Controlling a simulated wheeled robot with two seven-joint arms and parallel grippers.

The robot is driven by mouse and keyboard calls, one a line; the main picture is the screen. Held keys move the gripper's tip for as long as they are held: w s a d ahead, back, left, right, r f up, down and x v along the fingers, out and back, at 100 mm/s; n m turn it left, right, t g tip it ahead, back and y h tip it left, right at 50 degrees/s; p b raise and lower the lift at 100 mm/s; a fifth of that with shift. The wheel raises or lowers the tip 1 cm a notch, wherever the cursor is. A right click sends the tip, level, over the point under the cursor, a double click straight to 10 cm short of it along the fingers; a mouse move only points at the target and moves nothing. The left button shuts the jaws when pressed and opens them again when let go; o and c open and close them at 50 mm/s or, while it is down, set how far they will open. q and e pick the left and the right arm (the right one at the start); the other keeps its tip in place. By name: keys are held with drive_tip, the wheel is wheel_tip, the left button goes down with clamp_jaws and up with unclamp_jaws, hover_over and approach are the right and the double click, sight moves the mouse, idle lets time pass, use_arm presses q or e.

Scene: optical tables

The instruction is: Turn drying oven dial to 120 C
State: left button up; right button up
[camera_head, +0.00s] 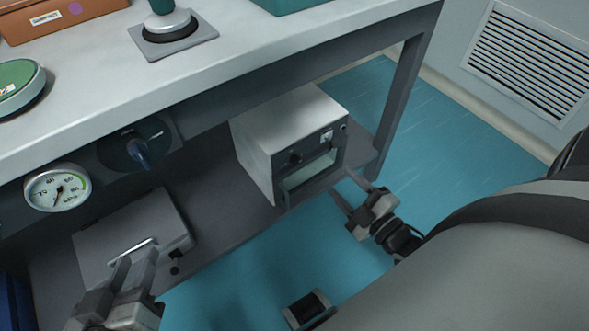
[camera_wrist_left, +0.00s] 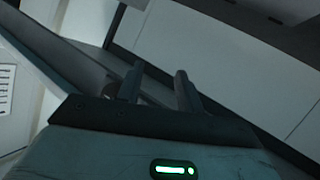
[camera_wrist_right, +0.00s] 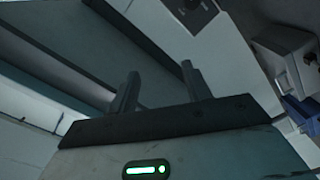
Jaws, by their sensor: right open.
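The drying oven (camera_head: 258,125) is a white box with a dark front panel, on the lower shelf under the bench. My right gripper (camera_head: 341,183) is open and empty, in front of the oven's right side, apart from the dial. My left gripper (camera_head: 136,257) is open, over a grey flat box (camera_head: 150,222) near its metal handle. It also shows open in the left wrist view (camera_wrist_left: 157,75).
The bench top (camera_head: 235,62) overhangs the oven. A pressure gauge (camera_head: 57,188) and blue knob (camera_head: 140,152) are under its edge at left. A bench leg (camera_head: 403,100) stands right of the oven. Blue floor (camera_head: 255,270) in front is mostly clear.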

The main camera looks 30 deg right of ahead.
use_arm(q)
wheel_tip(320, 180, down, 4)
drive_tip(key=w+d+h+b, duration=0.1)
drive_tip(key=d+b, duration=0.1)
drive_tip(key=b, duration=0.5)
use_arm(e)
approach(298, 163)
drive_tip(key=w+b, duration=0.1)
drive_tip(key=w, duration=0.1)
drive_tip(key=w+b, duration=0.2)
drive_tip(key=w, duration=0.1)
drive_tip(key=w+b, duration=0.2)
drive_tip(key=w, duration=0.1)
drive_tip(key=shift+a, duration=0.4)
use_arm(q)
drive_tip(key=shift+w+d+r+t+h+b, duration=0.1)
drive_tip(key=shift+w+r+t+h, duration=0.15)
drive_tip(key=shift+r+t+h, duration=0.3)
drive_tip(key=shift+w+d+r+t+h+b, duration=0.15)
drive_tip(key=shift+w+r+t+h, duration=0.2)
drive_tip(key=shift+r+t, duration=0.35)
drive_tip(key=shift+w+d+r+t+h+b, duration=0.1)
drive_tip(key=shift+w+r+t+h, duration=0.05)
drive_tip(key=shift+r+t+h, duration=0.4)
use_arm(e)
drive_tip(key=shift+w+r, duration=0.15)
drive_tip(key=shift+w, duration=0.45)
drive_tip(key=c, duration=1)
